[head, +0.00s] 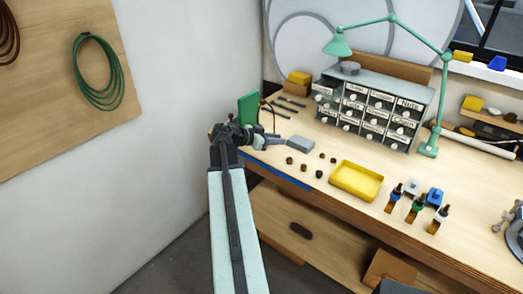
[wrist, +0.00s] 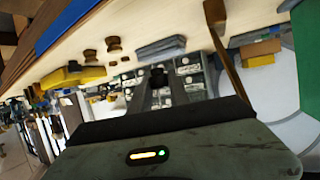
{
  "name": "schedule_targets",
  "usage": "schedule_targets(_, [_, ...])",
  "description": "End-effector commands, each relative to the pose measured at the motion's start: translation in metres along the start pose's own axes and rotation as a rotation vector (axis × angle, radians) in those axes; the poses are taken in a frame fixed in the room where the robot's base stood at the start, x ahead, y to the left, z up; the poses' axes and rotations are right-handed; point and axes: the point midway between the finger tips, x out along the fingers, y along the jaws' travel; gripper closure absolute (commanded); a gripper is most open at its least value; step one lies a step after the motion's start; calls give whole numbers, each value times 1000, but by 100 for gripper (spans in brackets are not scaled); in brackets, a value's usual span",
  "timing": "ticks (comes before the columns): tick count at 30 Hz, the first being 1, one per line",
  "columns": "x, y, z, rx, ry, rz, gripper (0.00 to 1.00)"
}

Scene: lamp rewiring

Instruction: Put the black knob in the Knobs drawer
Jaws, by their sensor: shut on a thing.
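My gripper (head: 280,142) is over the left part of the bench, pointing right toward the drawer cabinet (head: 372,104). In the wrist view my gripper (wrist: 157,82) is shut on a small dark thing, which looks like the black knob (wrist: 158,75), between the fingertips. The knob cannot be made out in the head view. The grey cabinet also shows in the wrist view (wrist: 190,68), beyond the fingers. It has several labelled drawers with pale pulls. The top left drawer (head: 326,90) looks pulled out. Most labels are too small to read, and I cannot tell which says Knobs.
Several small brown and dark pieces (head: 303,168) lie near a yellow tray (head: 356,180). A grey block (head: 300,142) lies by my gripper, with a green upright piece (head: 248,108) behind it. A green lamp (head: 428,145) stands right of the cabinet. Bench before the cabinet is mostly clear.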

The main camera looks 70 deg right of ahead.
Motion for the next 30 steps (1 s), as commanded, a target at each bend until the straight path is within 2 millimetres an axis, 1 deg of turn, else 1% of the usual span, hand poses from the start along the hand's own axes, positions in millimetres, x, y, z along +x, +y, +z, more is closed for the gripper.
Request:
schedule_targets(1, [6,0,16,0,0,0,100])
schedule_targets(5, [6,0,14,0,0,0,100])
schedule_targets(7, [7,0,18,0,0,0,100])
schedule_targets(8, [9,0,22,0,0,0,100])
schedule_targets(12, [20,0,48,0,0,0,100])
schedule_targets(15, [24,0,59,0,0,0,100])
schedule_targets(22, [22,0,55,0,0,0,100])
schedule_targets(27, [25,0,60,0,0,0,100])
schedule_targets(28, [25,0,60,0,0,0,75])
schedule_targets(29, [24,0,59,0,0,0,66])
schedule_targets(30, [24,0,58,0,0,0,56])
